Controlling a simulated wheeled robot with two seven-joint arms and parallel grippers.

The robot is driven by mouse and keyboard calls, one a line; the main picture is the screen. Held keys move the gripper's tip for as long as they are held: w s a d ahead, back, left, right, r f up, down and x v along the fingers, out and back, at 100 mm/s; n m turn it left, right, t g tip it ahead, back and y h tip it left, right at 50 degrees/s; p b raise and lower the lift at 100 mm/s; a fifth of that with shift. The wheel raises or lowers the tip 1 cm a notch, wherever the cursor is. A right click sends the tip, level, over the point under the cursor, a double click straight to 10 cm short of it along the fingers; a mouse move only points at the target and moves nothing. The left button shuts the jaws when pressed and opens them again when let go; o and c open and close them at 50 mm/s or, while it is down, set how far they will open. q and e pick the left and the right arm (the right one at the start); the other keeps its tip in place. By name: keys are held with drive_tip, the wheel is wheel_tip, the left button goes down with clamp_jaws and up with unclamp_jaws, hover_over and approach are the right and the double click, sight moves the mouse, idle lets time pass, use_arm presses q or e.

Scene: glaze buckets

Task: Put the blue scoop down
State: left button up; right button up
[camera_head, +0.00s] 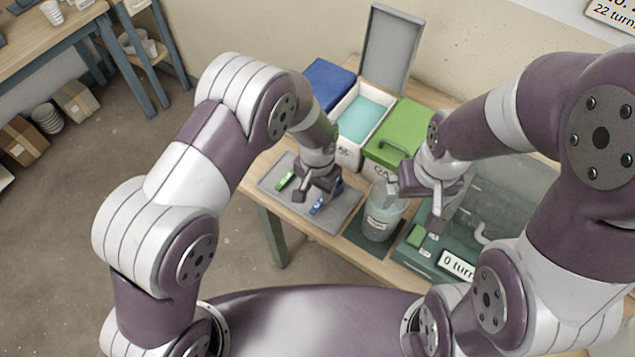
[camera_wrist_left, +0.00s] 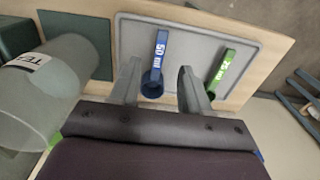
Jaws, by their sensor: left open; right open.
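The blue scoop (camera_head: 316,208), marked 50 ml, appears to lie on the grey tray (camera_head: 342,222). In the left wrist view the blue scoop (camera_wrist_left: 160,52) points its handle away from me, and its round cup shows between the fingers. My left gripper (camera_head: 315,198) is open over the scoop, a finger on either side, with a visible gap to each. The green scoop (camera_wrist_left: 220,68), marked 25 ml, lies beside it on the tray and also shows in the head view (camera_head: 285,181). My right gripper (camera_head: 414,205) is open beside the clear labelled jar (camera_head: 380,220).
Behind the tray stand a blue-lidded bucket (camera_head: 328,82), an open bucket of turquoise glaze (camera_head: 362,118) and a green-lidded bucket (camera_head: 402,135). A clear-topped green box (camera_head: 490,205) with a turn counter stands at the right.

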use_arm(q)
wheel_tip(320, 180, up, 4)
drive_tip(key=shift+r, duration=0.1)
drive_tip(key=s+a+r+n, duration=0.3)
drive_tip(key=s+a+r, duration=0.2)
drive_tip(key=a, duration=0.4)
drive_tip(key=s+a+r+n+t, duration=0.1)
drive_tip(key=s+a+r+n, duration=0.3)
drive_tip(key=a, duration=0.6)
wheel_tip(320, 180, up, 2)
drive_tip(key=shift+s+a+r, duration=0.2)
drive_tip(key=shift+s+a, duration=0.1)
drive_tip(key=shift+s, duration=0.8)
drive_tip(key=shift+s, duration=0.15)
